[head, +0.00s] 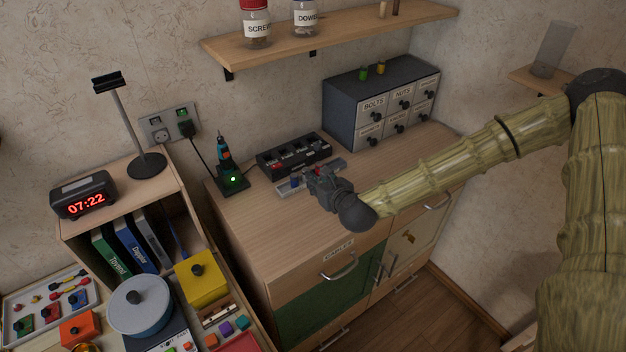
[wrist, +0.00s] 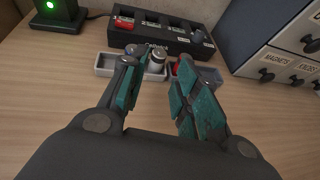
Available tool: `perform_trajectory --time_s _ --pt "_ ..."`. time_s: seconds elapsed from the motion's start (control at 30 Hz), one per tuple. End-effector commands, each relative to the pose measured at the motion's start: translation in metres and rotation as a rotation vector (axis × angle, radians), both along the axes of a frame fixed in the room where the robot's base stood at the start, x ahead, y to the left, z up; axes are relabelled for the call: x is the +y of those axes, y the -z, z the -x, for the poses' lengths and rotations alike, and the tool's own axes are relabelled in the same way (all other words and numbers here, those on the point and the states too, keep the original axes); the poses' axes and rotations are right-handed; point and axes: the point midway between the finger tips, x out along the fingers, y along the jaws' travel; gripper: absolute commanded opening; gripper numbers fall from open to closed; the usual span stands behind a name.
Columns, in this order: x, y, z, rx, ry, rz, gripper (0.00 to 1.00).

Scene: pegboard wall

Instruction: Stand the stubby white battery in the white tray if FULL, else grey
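The stubby white battery (wrist: 157,61) is upright at the right end of the white tray (wrist: 106,70) in the wrist view. My gripper (wrist: 162,75) is open, its teal fingers apart on either side of the battery's near side; I cannot tell if the left finger touches it. A blue battery (wrist: 131,49) is also in the white tray, partly behind the left finger. The grey tray (wrist: 211,76) is to the right, partly behind the right finger, with a red item (wrist: 177,67) at its left end. In the head view my gripper (head: 314,180) hides the battery.
A black battery box (wrist: 160,38) with several slots stands just behind the trays, with a red battery (wrist: 124,22) in its left slot. A grey drawer cabinet (head: 380,102) stands at the back right. A charger with a green light (head: 233,180) is at left. The front countertop is clear.

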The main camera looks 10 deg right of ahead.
Motion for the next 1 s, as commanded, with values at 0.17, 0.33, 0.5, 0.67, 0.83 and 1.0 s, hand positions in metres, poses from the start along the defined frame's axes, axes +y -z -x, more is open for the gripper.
perform_trajectory --time_s 0.17,0.33,0.5,0.67,0.83,1.0 --pt "-0.005 -0.008 0.022 -0.001 0.000 -0.001 0.31" --pt "-0.007 -0.014 0.034 -0.001 0.000 0.000 0.31" --pt "-0.007 -0.016 0.037 0.000 0.000 0.001 0.31" --pt "-0.007 -0.016 0.037 0.000 0.000 0.001 0.31" --pt "-0.007 -0.016 0.037 0.000 0.000 0.001 0.31" --pt "-0.007 -0.016 0.037 0.000 0.000 0.001 0.31"
